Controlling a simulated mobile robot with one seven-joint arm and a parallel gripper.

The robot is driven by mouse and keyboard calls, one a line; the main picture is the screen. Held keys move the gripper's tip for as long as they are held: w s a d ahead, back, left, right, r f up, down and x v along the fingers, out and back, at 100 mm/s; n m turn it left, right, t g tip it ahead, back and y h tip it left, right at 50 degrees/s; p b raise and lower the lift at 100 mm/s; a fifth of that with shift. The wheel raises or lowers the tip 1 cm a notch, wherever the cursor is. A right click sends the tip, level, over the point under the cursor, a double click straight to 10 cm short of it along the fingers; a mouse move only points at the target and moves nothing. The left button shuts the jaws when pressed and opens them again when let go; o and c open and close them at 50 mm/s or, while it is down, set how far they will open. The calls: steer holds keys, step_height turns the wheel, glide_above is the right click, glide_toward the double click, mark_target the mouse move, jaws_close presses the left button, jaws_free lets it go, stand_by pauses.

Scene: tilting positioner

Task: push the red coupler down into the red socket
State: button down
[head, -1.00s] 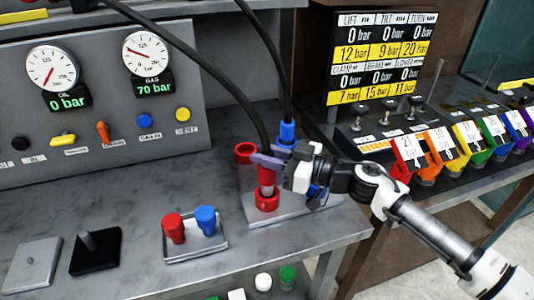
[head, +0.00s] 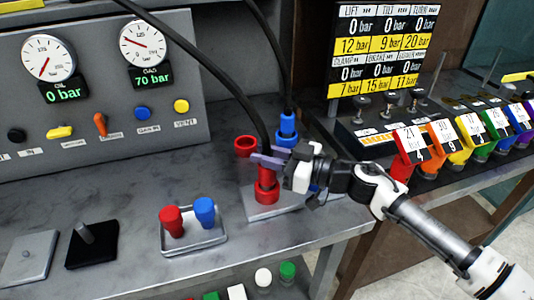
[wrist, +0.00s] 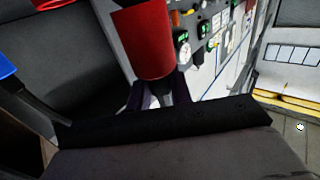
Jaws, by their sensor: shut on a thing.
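The red coupler (head: 265,171) hangs on a thick black hose and stands upright over the red socket (head: 266,193). Its lower end meets the socket, with no clear gap between them. I cannot tell how deep it sits. My gripper (head: 269,158), with purple fingers, is shut on the coupler near its top, coming from the right. In the wrist view a large red cylinder (wrist: 143,42) stands beyond the dark gripper body; the coupler's joint with the socket is not clear there.
A blue coupler (head: 287,124) on another hose stands just behind. A red ring (head: 245,146) is left of the coupler. A small tray (head: 178,246) holds a red cap (head: 171,219) and a blue cap (head: 204,210). The gauge panel (head: 85,105) stands behind on the left.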

steer(key=shift+f+b, duration=0.35)
steer(key=shift+f, duration=0.25)
steer(key=c, duration=1.2)
jaws_free()
steer(key=b+v, duration=0.3)
steer(key=v, duration=1)
steer(key=shift+s+d+b, duration=0.2)
steer(key=shift+d+b, duration=0.1)
steer(key=shift+d, duration=0.05)
